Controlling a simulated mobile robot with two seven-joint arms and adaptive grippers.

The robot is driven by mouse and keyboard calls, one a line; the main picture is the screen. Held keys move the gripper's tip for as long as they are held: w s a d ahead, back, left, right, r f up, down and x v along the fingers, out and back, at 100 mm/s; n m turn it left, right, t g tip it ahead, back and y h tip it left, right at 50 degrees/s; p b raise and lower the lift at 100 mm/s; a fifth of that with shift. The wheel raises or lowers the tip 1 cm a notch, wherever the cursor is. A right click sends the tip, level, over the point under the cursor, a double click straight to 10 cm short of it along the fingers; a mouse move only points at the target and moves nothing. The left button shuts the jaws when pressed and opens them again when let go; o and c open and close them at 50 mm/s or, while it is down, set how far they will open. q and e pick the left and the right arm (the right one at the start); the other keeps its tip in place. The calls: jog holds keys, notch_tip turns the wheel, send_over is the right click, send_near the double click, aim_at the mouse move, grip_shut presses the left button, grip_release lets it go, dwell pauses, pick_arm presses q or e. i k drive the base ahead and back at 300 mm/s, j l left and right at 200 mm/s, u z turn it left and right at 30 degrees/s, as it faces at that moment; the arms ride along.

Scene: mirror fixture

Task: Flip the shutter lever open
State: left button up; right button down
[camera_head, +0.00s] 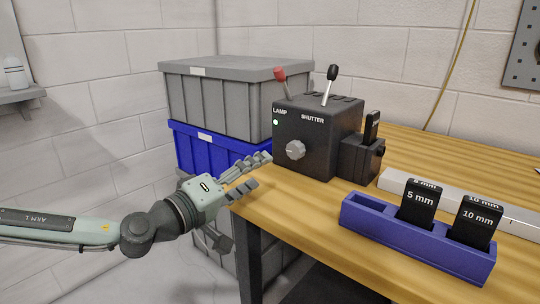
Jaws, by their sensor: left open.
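A black box fixture (306,148) stands on the wooden table, with the words LAMP and SHUTTER on its front. The shutter lever (330,85) has a black knob on a pale stem and leans slightly to the right from the box's top. A red-knobbed lever (281,82) stands to its left, above the LAMP label, tilted left. My left gripper (253,178) is open and empty near the table's left edge, left of and lower than the fixture, apart from both levers. My right gripper is not in view.
A grey lidded crate (215,105) sits on a blue crate (210,150) behind the gripper. A blue holder (375,225) carries black slides marked 5 mm and 10 mm at front right. A pale bar (395,183) lies behind it. Bare table (290,215) lies before the fixture.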

aim_at(333, 70)
jog(key=k+j, duration=0.8)
